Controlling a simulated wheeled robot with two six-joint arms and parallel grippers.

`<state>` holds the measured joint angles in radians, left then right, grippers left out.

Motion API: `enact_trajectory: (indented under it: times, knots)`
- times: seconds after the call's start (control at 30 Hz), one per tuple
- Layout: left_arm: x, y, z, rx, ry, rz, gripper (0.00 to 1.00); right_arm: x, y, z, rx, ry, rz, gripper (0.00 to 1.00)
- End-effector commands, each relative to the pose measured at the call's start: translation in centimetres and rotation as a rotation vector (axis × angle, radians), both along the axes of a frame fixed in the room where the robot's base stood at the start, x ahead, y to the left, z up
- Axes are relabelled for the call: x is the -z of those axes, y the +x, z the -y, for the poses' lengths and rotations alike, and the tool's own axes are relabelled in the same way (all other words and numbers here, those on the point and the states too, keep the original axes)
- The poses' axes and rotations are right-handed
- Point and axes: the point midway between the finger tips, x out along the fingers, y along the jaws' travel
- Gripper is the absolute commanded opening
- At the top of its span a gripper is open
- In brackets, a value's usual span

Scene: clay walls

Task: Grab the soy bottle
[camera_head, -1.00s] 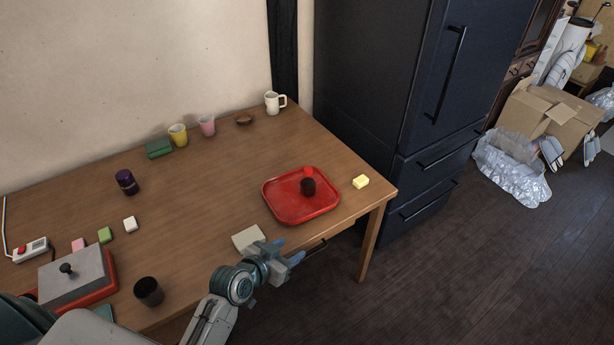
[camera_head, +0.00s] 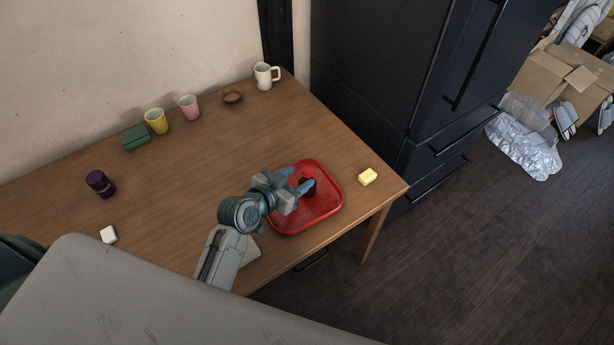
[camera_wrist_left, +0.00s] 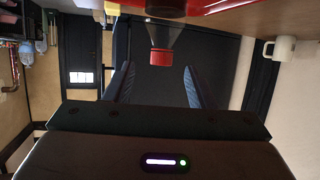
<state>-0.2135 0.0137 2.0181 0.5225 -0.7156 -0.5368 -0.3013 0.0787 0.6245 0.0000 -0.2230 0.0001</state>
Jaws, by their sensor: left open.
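The soy bottle (camera_head: 308,171), dark with a red cap, stands on the red tray (camera_head: 330,208) near the table's right end. My left gripper (camera_head: 301,177) is open and low over the tray, with its blue fingertips at the bottle and partly covering it. In the left wrist view the picture is upside down; the red cap (camera_wrist_left: 160,57) shows between the tips of the two spread fingers, with a gap on each side. Whether either finger touches the bottle cannot be told. My right gripper is not in view.
A yellow block (camera_head: 368,177) lies right of the tray. A white mug (camera_head: 265,76), brown bowl (camera_head: 232,96), pink cup (camera_head: 188,106), yellow cup (camera_head: 157,120) and green block (camera_head: 135,138) line the back. A purple-black jar (camera_head: 100,184) stands left. The table's middle is clear.

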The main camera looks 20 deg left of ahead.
Motion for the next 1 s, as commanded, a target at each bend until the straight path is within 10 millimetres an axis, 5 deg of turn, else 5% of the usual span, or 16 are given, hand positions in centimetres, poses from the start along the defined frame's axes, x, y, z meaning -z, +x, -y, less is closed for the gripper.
enact_trajectory:
  times: [0.17, 0.6, 0.93, 1.0]
  knots:
    - [0.7, 1.8, 0.6, 0.0, 0.0, 0.0, 0.5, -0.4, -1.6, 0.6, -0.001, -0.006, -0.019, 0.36]
    - [2.6, 5.9, 2.0, -0.001, 0.0, 0.0, 0.5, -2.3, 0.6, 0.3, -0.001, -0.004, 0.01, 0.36]
    - [3.1, 6.4, 2.2, -0.001, 0.002, 0.0, 0.5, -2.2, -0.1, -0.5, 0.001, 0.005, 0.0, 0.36]
    - [3.1, 6.4, 2.2, -0.001, 0.002, 0.0, 0.36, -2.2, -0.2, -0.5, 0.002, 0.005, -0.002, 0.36]
